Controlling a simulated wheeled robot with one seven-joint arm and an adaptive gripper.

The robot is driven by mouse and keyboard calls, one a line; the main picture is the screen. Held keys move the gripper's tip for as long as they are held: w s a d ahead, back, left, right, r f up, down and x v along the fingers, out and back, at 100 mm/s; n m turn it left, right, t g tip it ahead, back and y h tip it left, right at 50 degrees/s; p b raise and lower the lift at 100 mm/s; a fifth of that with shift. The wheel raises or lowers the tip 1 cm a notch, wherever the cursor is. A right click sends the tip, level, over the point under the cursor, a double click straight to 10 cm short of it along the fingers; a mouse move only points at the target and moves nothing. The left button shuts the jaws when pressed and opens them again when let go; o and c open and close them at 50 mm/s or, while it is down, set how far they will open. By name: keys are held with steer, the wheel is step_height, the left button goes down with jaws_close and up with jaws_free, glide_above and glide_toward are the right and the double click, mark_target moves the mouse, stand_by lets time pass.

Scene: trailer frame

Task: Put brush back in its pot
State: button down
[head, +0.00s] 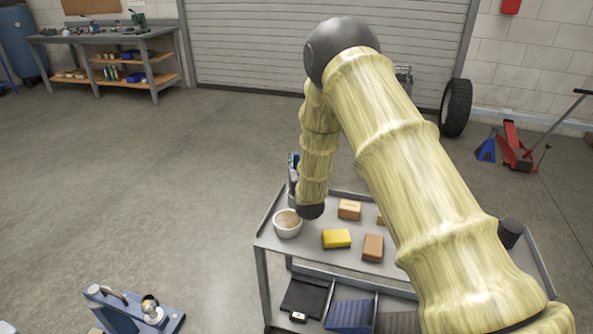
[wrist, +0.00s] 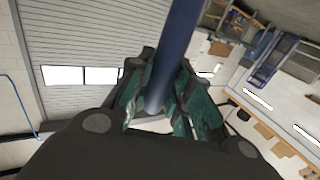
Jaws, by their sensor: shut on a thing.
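My gripper (wrist: 166,82) is shut around a dark blue rod, which looks like the handle of the brush (wrist: 184,30). The green finger pads lie on both sides of it in the wrist view. In the head view the arm's black end joint hangs low over the left end of the cart, and a narrow blue piece shows just left of the forearm (head: 293,163); I cannot tell whether it is the brush. A round whitish pot (head: 287,224) with a tan inside stands at the cart's left corner, just left of the black joint. The brush's bristle end is hidden.
The grey cart's top (head: 315,255) also holds a yellow block (head: 336,239), a brown block (head: 373,247) and a tan block (head: 349,209). A dark cylinder (head: 510,233) is at its right end. Open floor lies left.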

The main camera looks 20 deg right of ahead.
steer(key=shift+f, duration=1.4)
steer(key=shift+f, duration=0.15)
steer(key=c, duration=1.3)
jaws_free()
steer(key=s+a, duration=0.1)
steer(key=s, duration=1.1)
steer(key=shift+a+b, duration=0.2)
steer(key=shift+b, duration=0.1)
